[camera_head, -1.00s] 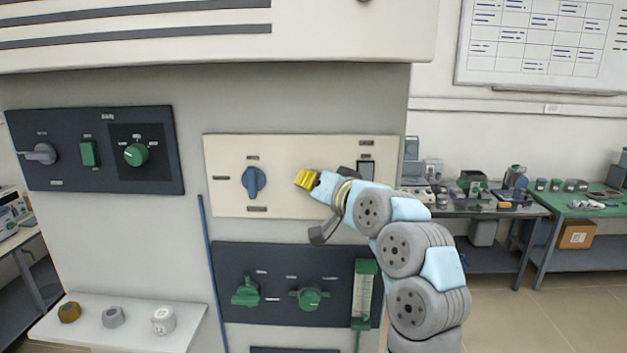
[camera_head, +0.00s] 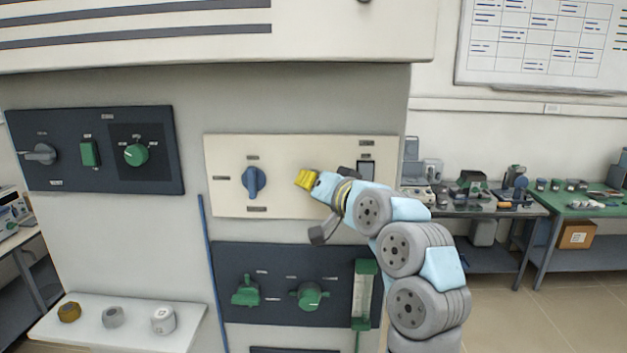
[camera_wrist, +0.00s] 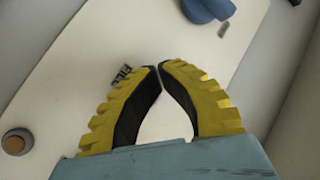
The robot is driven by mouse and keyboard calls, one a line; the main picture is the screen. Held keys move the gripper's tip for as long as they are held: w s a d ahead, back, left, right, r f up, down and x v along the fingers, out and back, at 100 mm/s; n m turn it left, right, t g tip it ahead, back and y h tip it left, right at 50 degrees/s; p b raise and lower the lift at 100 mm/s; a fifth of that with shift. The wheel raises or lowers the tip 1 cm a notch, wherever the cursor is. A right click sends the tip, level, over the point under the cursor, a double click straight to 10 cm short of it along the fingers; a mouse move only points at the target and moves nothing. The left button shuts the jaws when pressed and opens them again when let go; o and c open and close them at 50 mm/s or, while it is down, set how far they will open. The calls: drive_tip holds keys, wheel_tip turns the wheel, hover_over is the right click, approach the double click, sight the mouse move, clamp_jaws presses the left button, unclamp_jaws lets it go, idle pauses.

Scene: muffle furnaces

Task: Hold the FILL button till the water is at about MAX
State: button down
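My gripper (camera_head: 307,179) points at the cream panel (camera_head: 225,150) on the furnace front, to the right of a blue knob (camera_head: 254,182). In the wrist view its yellow fingers (camera_wrist: 160,66) have their tips together, with nothing visible between them. The FILL label (camera_wrist: 122,75) shows beside the left fingertip. The FILL button itself is not visible; the fingers may cover it, and I cannot tell whether they touch it. A round brownish button (camera_wrist: 15,142) sits at lower left in the wrist view. A dark-framed window (camera_head: 366,168) is at the panel's right; I cannot read a water level or MAX mark.
A dark panel (camera_head: 230,310) with green valves and a flow tube (camera_head: 363,295) lies below. Another dark panel (camera_head: 60,120) with controls is at left. A white shelf (camera_head: 90,335) holds several small items. Benches stand behind at right.

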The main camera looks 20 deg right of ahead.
drive_tip(key=shift+s, duration=0.1)
drive_tip(key=shift+s+a, duration=0.35)
drive_tip(key=shift+s, duration=0.4)
drive_tip(key=s, duration=0.1)
drive_tip(key=s+a, duration=0.1)
drive_tip(key=s, duration=0.1)
drive_tip(key=s+a, duration=0.1)
drive_tip(key=shift+s+p, duration=0.25)
drive_tip(key=shift+p, duration=0.15)
idle(0.6)
